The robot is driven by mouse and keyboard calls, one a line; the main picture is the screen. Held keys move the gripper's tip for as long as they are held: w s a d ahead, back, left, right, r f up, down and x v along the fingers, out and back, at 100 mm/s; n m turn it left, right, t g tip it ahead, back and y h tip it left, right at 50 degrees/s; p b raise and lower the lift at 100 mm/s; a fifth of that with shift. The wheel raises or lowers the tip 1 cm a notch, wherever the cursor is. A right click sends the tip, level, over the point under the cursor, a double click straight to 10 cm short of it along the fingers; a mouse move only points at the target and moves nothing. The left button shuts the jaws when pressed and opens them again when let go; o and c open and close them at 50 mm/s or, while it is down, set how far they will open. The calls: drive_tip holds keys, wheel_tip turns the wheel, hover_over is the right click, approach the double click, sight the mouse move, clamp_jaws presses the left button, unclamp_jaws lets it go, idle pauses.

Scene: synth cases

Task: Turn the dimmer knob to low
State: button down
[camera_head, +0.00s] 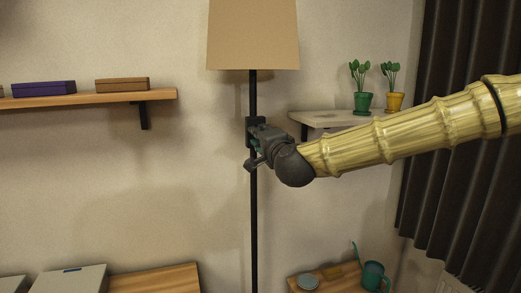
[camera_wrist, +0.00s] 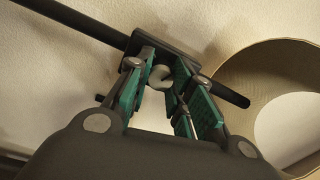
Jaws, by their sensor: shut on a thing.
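A floor lamp with a tan shade (camera_head: 253,35) and a thin black pole (camera_head: 254,220) stands before the wall. A dark dimmer box (camera_head: 250,125) sits on the pole below the shade. In the wrist view the pale grey knob (camera_wrist: 160,76) sticks out of the box between my finger pads. My gripper (camera_head: 257,149) reaches in from the right at the box's height, and its teal pads also show in the wrist view (camera_wrist: 162,86). The pads are shut on the knob. In the head view my gripper hides the knob, and its setting cannot be read.
A wall shelf (camera_head: 90,97) with purple (camera_head: 43,88) and brown (camera_head: 122,85) boxes is at left. A small shelf (camera_head: 310,117) with potted plants (camera_head: 362,102) lies behind my arm. A dark curtain (camera_head: 450,200) hangs at right.

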drive_tip(key=shift+f+m+b, duration=0.1)
drive_tip(key=shift+m+b, duration=1.4)
drive_tip(key=shift+m, duration=0.2)
drive_tip(key=c, duration=1.2)
unclamp_jaws()
drive_tip(key=shift+s, duration=0.1)
drive_tip(key=v, duration=1.1)
drive_tip(key=shift+s, duration=0.35)
drive_tip(key=shift+d, duration=0.1)
